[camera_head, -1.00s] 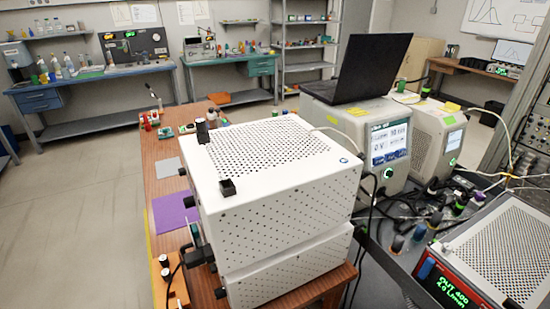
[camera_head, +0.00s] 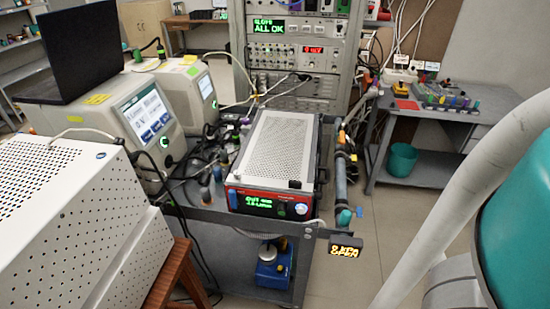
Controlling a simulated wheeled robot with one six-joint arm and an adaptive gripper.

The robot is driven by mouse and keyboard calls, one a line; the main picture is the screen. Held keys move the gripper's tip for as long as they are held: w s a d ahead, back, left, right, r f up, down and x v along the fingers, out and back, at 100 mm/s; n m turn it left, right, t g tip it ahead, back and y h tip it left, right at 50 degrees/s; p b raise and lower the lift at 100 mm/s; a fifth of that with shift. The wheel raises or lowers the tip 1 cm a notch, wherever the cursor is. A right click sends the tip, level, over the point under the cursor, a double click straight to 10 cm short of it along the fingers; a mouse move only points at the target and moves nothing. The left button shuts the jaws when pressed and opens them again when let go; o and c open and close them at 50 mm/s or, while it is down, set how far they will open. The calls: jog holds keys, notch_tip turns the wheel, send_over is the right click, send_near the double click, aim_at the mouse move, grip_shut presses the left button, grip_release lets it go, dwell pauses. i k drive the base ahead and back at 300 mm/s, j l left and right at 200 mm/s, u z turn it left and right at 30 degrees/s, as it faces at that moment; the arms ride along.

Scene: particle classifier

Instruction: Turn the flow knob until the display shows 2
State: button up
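A red-fronted box (camera_head: 268,188) with a perforated grey top sits on a dark cart. Its green display (camera_head: 258,203) shows two lines; the upper seems to read OUT 400, and the lower ends in L/min but its digits are too small to read surely. A pale round knob (camera_head: 301,209) is at the right of its front, with a darker round part (camera_head: 282,209) beside it. I cannot tell which is the flow knob. My arm fills the right edge of the view; my gripper is not visible.
A white perforated box (camera_head: 75,225) stands at the left, near the cart. A small yellow-lettered display (camera_head: 345,247) hangs by the cart's front right corner, beside a pipe (camera_head: 341,180). Cables lie left of the red-fronted box. Floor is clear right of the cart.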

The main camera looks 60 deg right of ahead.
aim_at(283, 208)
jog(key=z, duration=1.15)
jog(key=k+j+z, duration=0.1)
jog(key=j+z, duration=0.1)
jog(key=j, duration=0.25)
jog(key=k, duration=0.05)
